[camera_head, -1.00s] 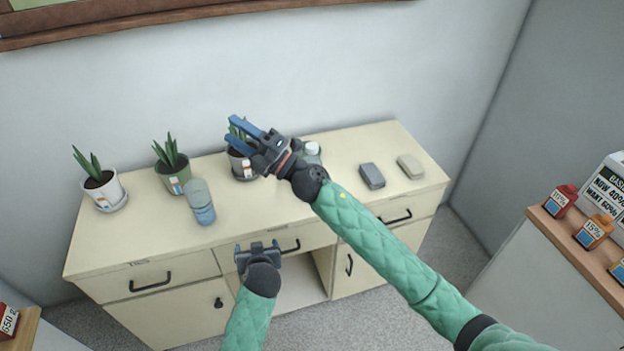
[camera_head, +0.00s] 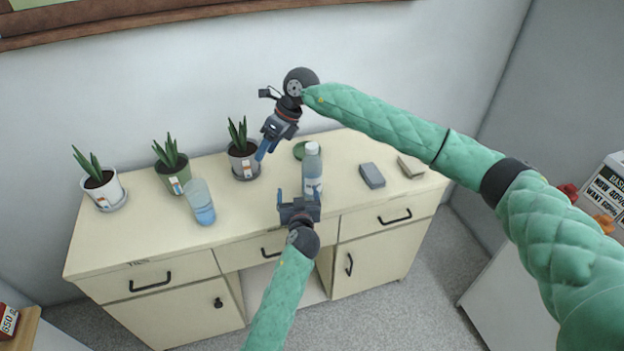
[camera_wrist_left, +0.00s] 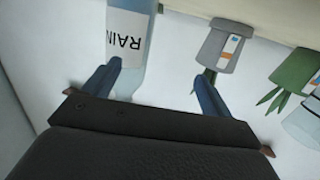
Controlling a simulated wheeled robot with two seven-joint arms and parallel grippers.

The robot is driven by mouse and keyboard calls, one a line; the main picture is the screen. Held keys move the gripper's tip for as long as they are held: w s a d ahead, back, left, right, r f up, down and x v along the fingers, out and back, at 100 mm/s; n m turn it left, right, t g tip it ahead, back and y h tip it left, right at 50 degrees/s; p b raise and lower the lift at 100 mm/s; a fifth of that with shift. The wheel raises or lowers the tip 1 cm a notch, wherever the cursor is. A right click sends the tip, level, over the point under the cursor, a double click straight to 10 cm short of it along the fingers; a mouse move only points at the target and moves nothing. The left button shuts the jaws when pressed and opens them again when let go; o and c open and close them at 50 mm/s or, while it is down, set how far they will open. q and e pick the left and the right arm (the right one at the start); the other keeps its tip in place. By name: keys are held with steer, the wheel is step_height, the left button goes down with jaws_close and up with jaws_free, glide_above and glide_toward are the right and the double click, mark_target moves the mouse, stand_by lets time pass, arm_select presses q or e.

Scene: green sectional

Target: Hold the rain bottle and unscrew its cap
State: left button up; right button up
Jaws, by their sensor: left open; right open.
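The rain bottle (camera_head: 313,168) stands upright on the cabinet top, clear with a pale cap and a white label. Its label reads "RAIN" in the left wrist view (camera_wrist_left: 130,33). My left gripper (camera_head: 299,192) is open and empty in front of it, with the bottle nearer its right finger in the head view. In the wrist view the left-hand finger overlaps the bottle's edge; I cannot tell if they touch. My right gripper (camera_head: 267,151) is open and points down, left of the bottle and near a potted plant. The bottle's lower part is partly hidden by my left gripper.
Three potted plants (camera_head: 242,163) stand along the back left of the cabinet (camera_head: 150,235). A clear container with blue liquid (camera_head: 200,203) stands in front of them. A green round item (camera_head: 299,150) is behind the bottle. Grey (camera_head: 372,175) and beige (camera_head: 411,166) blocks lie right.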

mark_target(312, 176)
arm_select(q)
steer(key=shift+m+t+h, duration=0.5)
steer(key=shift+t+h, duration=0.1)
steer(key=shift+h, duration=0.1)
steer(key=w+d, duration=0.1)
steer(key=w+d+r, duration=0.1)
steer(key=d, duration=0.1)
steer(key=w+d+r, duration=0.1)
steer(key=shift+w+d+r, duration=0.1)
steer(key=shift+d+r, duration=0.05)
arm_select(e)
steer(key=w+d+r+h, duration=0.1)
steer(key=w+d+h, duration=0.1)
steer(key=d, duration=0.2)
steer(key=w+d+r+t+h, duration=0.1)
steer(key=w+d+h, duration=0.1)
steer(key=w+d, duration=0.1)
steer(key=w+d+r+h, duration=0.1)
steer(key=w+d, duration=0.1)
steer(key=d, duration=0.2)
steer(key=shift+w+d+r+m+t+h, duration=0.3)
steer(key=shift+w+r+h, duration=0.1)
arm_select(q)
steer(key=shift+w, duration=3.85)
